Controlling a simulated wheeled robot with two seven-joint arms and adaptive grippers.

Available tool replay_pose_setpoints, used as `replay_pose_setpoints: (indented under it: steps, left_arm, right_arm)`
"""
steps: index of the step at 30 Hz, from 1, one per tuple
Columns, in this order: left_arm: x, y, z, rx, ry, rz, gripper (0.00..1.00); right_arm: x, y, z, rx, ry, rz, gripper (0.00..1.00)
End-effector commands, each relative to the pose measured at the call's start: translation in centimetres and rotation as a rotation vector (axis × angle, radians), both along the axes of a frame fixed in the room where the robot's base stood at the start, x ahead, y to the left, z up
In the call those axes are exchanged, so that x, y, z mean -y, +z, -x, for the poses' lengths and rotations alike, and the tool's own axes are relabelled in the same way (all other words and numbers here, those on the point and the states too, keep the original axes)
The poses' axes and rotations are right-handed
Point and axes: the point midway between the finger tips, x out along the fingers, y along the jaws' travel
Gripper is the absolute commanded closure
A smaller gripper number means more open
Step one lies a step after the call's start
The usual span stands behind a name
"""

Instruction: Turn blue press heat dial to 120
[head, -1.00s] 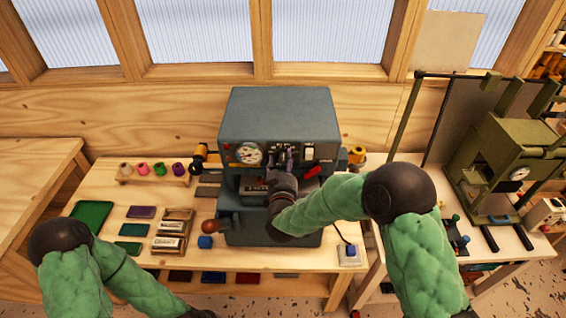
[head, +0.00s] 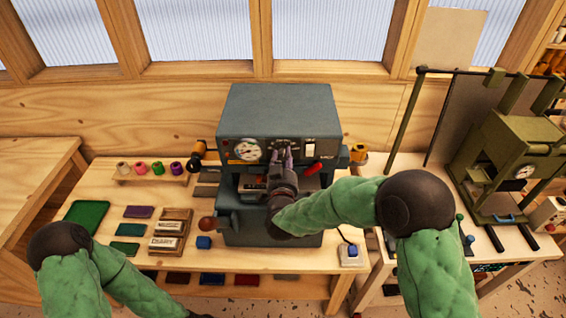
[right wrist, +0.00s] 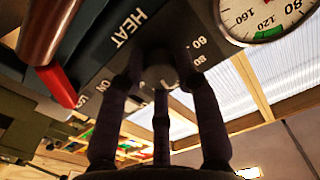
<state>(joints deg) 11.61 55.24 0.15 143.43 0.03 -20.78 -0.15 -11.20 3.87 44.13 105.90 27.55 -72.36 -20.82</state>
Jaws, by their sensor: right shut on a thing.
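The blue-grey press (head: 275,115) stands at the back of the bench. Its round gauge (head: 248,150) is at the left of its front panel and also shows in the right wrist view (right wrist: 262,18). The heat dial (right wrist: 160,72) sits beside the word HEAT and small numbers in the right wrist view; its pointer is hidden by my fingers. My right gripper (head: 287,155) is at the front panel, its fingers (right wrist: 160,85) shut around the dial. My left arm is at the lower left in the head view; its gripper is out of frame.
Thread spools (head: 150,168), a type tray (head: 170,235) and coloured pads lie left of the press. A green press (head: 515,160) stands at the right.

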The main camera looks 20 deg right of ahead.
Motion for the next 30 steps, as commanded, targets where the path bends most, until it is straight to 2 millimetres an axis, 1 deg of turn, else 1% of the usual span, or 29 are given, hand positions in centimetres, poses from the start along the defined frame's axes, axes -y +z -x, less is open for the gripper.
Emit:
replay_pose_setpoints:
  steps: [1,8,9,10,11,20,23,26,30]
  left_arm:
    - [0.0,0.0,0.0,0.000,0.000,0.000,1.00]
    - [0.0,0.1,0.0,0.001,0.000,0.000,1.00]
    - [0.0,0.1,0.0,0.001,0.000,0.000,1.00]
    - [0.0,0.1,0.0,0.001,0.000,0.000,1.00]
    - [0.0,0.1,0.0,0.001,0.000,0.000,1.00]
    - [0.0,0.1,0.0,0.001,0.000,0.000,1.00]
    - [0.0,0.1,0.0,0.001,0.000,0.000,1.00]
    - [0.0,0.1,0.0,0.001,0.000,0.000,1.00]
    - [0.0,0.1,0.0,0.001,0.000,0.000,1.00]
  right_arm:
    - [-0.1,-0.5,0.1,-0.011,0.003,-0.002,1.00]
    - [-0.1,-0.5,0.1,-0.014,0.003,-0.002,1.00]
    - [-0.1,-0.6,0.2,-0.014,0.003,-0.002,0.56]
    - [-0.1,-0.5,0.1,-0.014,0.003,-0.002,0.47]
    - [-0.1,-0.5,0.1,-0.013,0.003,-0.002,0.44]
    - [-0.1,-0.2,0.1,-0.007,0.002,-0.001,0.44]
    - [-0.2,-0.2,0.4,-0.007,0.002,-0.001,0.44]
    - [-0.5,-0.2,1.5,-0.007,0.004,-0.001,0.44]
    - [-1.3,-0.2,3.8,-0.007,0.005,-0.001,0.44]
